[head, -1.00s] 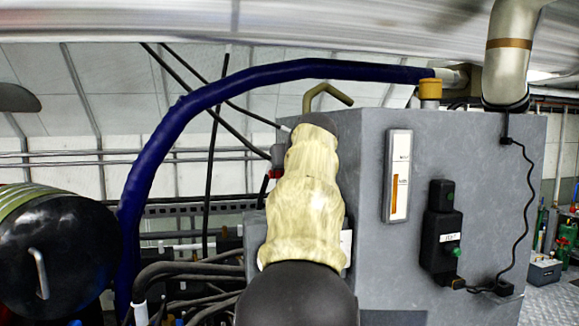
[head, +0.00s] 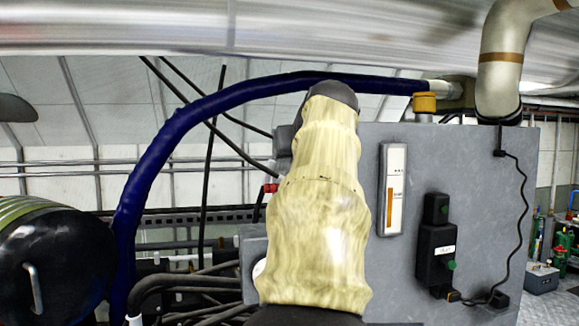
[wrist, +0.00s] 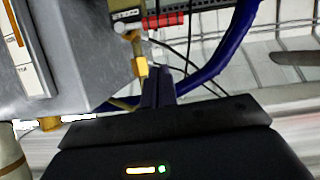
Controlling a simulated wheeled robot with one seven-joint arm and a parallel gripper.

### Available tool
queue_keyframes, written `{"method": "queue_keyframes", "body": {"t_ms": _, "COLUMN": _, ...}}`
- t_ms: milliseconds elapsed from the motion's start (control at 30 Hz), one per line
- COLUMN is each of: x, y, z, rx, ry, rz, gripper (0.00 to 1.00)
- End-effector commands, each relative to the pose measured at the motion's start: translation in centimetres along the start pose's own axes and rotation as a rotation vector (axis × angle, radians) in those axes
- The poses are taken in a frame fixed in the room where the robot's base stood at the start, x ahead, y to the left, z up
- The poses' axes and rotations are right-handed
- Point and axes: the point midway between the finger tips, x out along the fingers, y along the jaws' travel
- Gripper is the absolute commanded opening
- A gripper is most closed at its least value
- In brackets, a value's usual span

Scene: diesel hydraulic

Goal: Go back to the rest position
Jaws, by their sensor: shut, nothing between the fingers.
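My arm, in a cream sleeve, rises in the middle of the head view in front of the grey tank (head: 440,170). A dark end part shows above the sleeve, but my fingers cannot be made out there. In the wrist view my gripper (wrist: 158,82) has its dark fingers together, with nothing held. The fingers point past the edge of the grey tank (wrist: 75,45), towards a brass fitting (wrist: 138,66) and a red part (wrist: 163,20). I cannot tell how far they are from the fingertips.
A thick blue hose (head: 150,165) arches behind my arm. A level gauge (head: 394,190), a black switch box (head: 436,250) and a yellow cap (head: 424,102) are on the tank. Dark hoses (head: 190,282) run low beside my arm. Floor shows far right.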

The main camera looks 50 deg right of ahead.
Motion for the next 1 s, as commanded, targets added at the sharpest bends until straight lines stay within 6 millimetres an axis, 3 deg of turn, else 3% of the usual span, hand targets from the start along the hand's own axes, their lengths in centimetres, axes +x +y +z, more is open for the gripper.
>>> {"method": "queue_keyframes", "body": {"t_ms": 200, "x": -2.0, "y": 0.0, "z": 0.0, "rx": 0.0, "ry": -0.001, "rz": -0.001, "gripper": 0.0}}
{"method": "queue_keyframes", "body": {"t_ms": 800, "x": -2.0, "y": -0.1, "z": -0.1, "rx": -0.001, "ry": -0.001, "rz": -0.004, "gripper": 0.0}}
{"method": "queue_keyframes", "body": {"t_ms": 1000, "x": -2.9, "y": -0.1, "z": -2.1, "rx": -0.002, "ry": 0.0, "rz": -0.005, "gripper": 0.0}}
